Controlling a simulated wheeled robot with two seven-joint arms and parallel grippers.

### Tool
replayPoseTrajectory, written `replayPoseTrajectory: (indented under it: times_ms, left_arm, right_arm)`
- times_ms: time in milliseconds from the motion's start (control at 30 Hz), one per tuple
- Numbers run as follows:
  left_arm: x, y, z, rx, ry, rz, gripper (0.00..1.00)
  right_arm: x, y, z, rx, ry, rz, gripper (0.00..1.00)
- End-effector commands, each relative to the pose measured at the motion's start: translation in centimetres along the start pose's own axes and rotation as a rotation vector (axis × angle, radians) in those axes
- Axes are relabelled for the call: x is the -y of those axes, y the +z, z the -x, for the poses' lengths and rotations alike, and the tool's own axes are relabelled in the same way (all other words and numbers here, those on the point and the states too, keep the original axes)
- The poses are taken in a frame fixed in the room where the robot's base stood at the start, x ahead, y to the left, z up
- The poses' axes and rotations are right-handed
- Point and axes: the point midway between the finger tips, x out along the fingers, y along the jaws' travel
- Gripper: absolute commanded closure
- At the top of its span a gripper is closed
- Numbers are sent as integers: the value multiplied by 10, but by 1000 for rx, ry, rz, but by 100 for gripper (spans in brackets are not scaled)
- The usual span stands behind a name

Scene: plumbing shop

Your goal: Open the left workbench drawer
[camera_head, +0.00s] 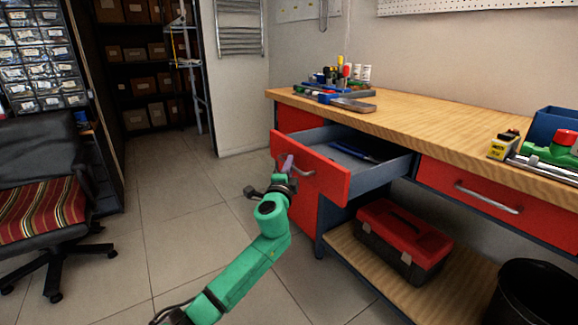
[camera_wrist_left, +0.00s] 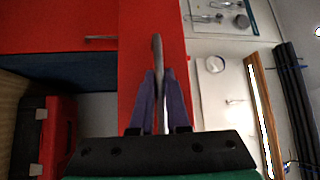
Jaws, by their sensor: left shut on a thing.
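The left workbench drawer (camera_head: 326,178) has a red front and stands pulled well out of the wooden-topped workbench (camera_head: 430,118). Its grey-blue inside shows, with a dark blue item lying in it. My left gripper (camera_head: 287,165) is at the drawer front, shut on the metal handle (camera_head: 302,172). In the left wrist view the purple fingers (camera_wrist_left: 160,95) close on both sides of the handle (camera_wrist_left: 157,50), in front of the red drawer face. My right gripper is in neither view.
A second red drawer (camera_head: 470,196) at the right is closed. A red toolbox (camera_head: 400,235) sits on the lower shelf, with a black bin (camera_head: 528,295) nearby. An office chair (camera_head: 45,205) stands at the left. The tiled floor (camera_head: 170,220) between is clear.

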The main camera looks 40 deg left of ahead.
Motion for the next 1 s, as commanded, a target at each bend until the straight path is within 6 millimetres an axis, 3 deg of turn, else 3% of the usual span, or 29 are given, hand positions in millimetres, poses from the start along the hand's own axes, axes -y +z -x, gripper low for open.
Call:
replayPoseTrajectory:
  times_ms: [300, 333, 733, 1000]
  left_arm:
    - [-1, -1, 0, -4, 2, -1, 100]
    - [-1, -1, 0, -4, 2, -1, 75]
    - [0, -1, 5, -3, 1, 0, 74]
    - [-1, -1, 49, -4, 3, 0, 74]
  right_arm:
    - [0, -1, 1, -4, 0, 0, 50]
    - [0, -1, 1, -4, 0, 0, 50]
    - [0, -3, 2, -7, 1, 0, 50]
    - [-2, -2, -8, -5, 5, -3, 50]
